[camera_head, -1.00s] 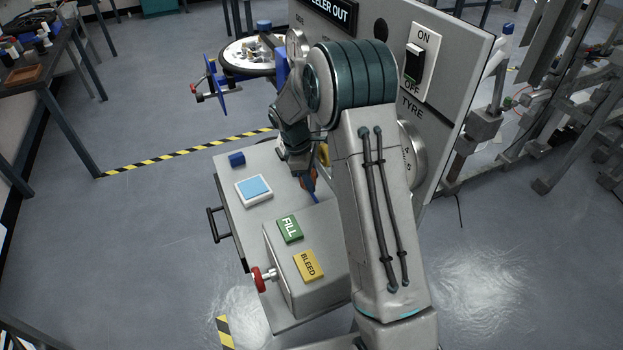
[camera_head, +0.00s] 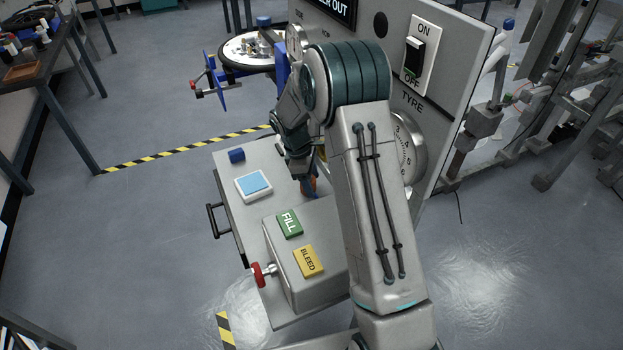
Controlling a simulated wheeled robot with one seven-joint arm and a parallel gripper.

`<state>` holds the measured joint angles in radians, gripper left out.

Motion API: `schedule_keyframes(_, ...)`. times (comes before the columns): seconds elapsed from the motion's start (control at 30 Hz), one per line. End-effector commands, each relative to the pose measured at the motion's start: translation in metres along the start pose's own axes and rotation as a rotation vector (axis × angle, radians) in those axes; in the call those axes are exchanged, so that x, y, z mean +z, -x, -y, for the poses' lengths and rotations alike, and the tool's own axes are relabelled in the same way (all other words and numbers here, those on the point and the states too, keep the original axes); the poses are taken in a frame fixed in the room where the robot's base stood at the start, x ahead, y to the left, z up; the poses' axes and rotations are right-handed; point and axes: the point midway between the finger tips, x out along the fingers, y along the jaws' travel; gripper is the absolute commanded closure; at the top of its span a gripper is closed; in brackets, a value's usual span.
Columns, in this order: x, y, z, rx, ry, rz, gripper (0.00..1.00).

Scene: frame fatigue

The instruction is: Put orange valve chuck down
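My arm covers much of this spot from the right.
A panel with a gauge stands behind my arm.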

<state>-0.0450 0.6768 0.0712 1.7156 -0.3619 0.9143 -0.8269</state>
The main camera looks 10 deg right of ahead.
Motion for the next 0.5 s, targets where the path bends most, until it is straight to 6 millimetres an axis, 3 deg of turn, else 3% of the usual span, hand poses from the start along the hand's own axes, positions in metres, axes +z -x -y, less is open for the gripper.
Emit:
schedule_keyframes(0.3, -0.002, -0.001, 0.001, -0.003, 0.004, -0.002, 0.39)
schedule_keyframes(0.5, 0.001, 0.018, 0.0, 0.001, 0.003, -0.003, 0.39)
